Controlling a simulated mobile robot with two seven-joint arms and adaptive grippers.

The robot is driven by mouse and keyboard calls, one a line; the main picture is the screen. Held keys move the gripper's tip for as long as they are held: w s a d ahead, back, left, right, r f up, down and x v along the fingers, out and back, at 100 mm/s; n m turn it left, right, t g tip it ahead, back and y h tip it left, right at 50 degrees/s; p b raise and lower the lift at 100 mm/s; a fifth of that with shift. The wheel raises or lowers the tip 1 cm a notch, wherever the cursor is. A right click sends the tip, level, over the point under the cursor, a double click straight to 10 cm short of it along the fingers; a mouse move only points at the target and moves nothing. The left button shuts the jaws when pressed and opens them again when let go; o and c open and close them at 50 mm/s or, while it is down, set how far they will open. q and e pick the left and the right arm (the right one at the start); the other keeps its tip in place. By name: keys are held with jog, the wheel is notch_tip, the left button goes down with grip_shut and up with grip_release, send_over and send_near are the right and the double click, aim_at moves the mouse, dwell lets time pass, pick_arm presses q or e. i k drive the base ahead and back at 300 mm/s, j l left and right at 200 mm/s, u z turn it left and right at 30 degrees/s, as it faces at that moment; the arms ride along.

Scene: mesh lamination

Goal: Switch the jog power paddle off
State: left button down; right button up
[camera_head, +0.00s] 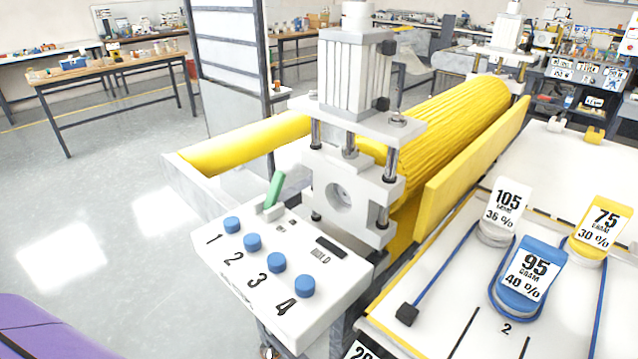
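A green paddle (274,189) stands on the white control box (330,297) at the machine's near end. It rises from a small light base at the box's back left and leans slightly to the right. I take it for the jog power paddle; I cannot read a label that marks its on or off side. Several blue round buttons (252,242), numbered 1 to 4, run along the box's top in front of it. A dark slot (331,247) marked HOLD lies to the right. Neither of my grippers shows in this view.
A white press block (340,190) stands close behind the box. Yellow rollers (245,146) and a yellow guard (470,155) run behind it. On the right, a white table (440,335) holds tagged weights (527,274) with blue cords. Open floor (100,225) lies left of the box.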

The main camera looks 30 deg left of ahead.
aim_at(278, 178)
jog(key=j+u, duration=0.1)
jog(key=u, duration=0.85)
